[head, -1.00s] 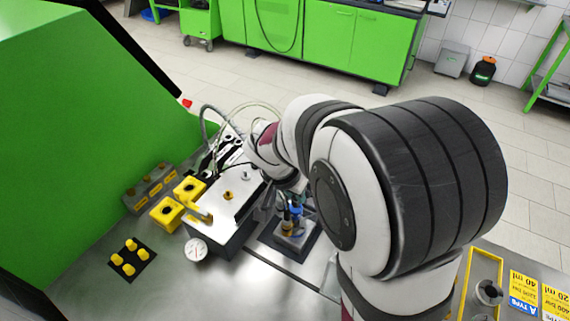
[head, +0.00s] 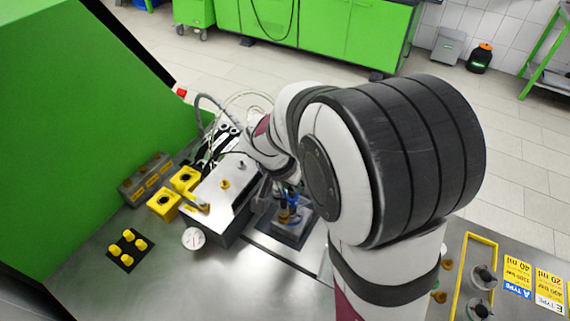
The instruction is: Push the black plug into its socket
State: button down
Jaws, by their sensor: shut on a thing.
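My arm reaches over the bench, and my gripper (head: 264,199) shows only in part, small and dark below my wrist. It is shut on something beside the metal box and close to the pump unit. The held piece, taken as the black plug, is too small and covered to make out. The pump unit (head: 290,214), with blue and brass parts on a dark square base, stands just right of the gripper, partly behind my arm. I cannot pick out the socket, so I cannot tell whether plug and socket touch.
A metal-topped box (head: 216,196) with a yellow knob stands left of the gripper. Yellow blocks (head: 164,201), a white gauge (head: 194,238) and a dark plate with yellow pegs (head: 128,250) are farther left. A yellow frame (head: 463,270) lies right. The front bench is clear.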

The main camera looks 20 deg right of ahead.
jog(key=shift+f, duration=0.25)
dwell(0.6)
jog(key=c, duration=0.7)
grip_release()
jog(key=shift+c, duration=0.2)
jog(key=shift+r, duration=3.5)
jog(key=s+a+n+g+y, duration=0.1)
jog(key=s+a+y, duration=0.1)
jog(key=s, duration=1)
jog(key=s+a+n+g+y, duration=0.2)
jog(key=s+a+y, duration=0.1)
jog(key=s, duration=1)
jog(key=shift+s+a, duration=0.3)
jog(key=shift+a, duration=0.5)
